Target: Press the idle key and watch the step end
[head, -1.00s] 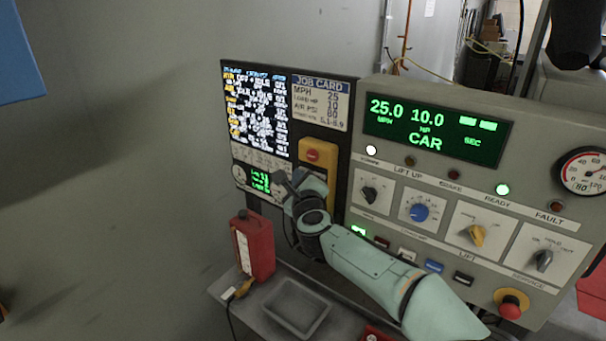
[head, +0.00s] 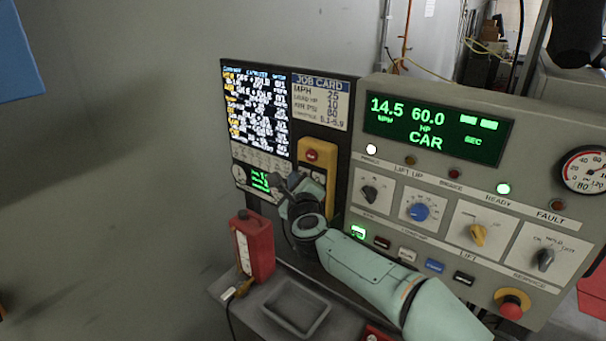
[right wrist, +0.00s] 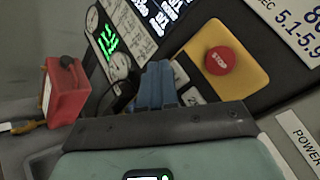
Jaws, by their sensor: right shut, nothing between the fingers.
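My right gripper (head: 283,184) is shut and empty in front of the lower part of the dark test panel (head: 342,150). In the right wrist view its blue fingers (right wrist: 158,85) reach toward the small green display and dials (right wrist: 112,45); I cannot tell whether they touch anything. Pale keys (right wrist: 192,97) show partly beside the fingers. I cannot read which one is the idle key. The text screen (head: 255,110) is above the gripper. The green readout (head: 435,130) shows 14.5 MPH, 60.0 HP and CAR. My left gripper is not in view.
A yellow box with a red stop button (head: 312,156) is just right of my gripper. The grey console (head: 480,190) with knobs and a red mushroom button (head: 511,304) stands to the right.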

